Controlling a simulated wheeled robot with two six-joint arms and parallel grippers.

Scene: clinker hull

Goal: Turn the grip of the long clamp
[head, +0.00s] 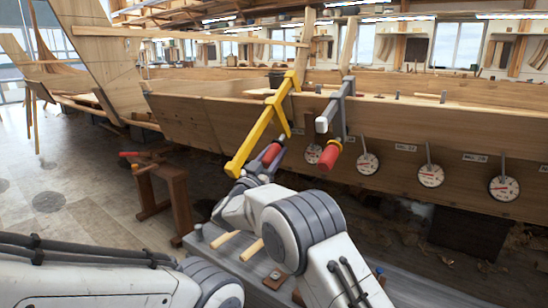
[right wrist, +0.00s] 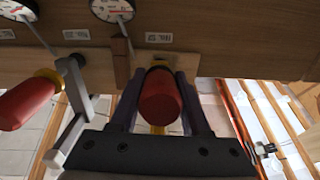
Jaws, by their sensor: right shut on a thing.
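The long clamp (head: 264,122) is yellow and hangs tilted on the top edge of the hull's plank wall. Its red grip (head: 271,153) points down towards me. My right gripper (head: 266,162) is at this grip. In the right wrist view the red grip (right wrist: 161,98) sits between the two dark fingers, which are shut on it. A shorter grey clamp (head: 336,112) with its own red grip (head: 330,155) hangs just to the right; this grip also shows at the left of the right wrist view (right wrist: 27,104). My left gripper is out of view.
Several round dial gauges (head: 431,175) hang along the plank wall (head: 400,125). A wooden sawhorse (head: 170,185) stands at the left. A grey bench top (head: 240,262) with wooden-handled tools lies below my right arm. The floor (head: 60,190) at the left is open.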

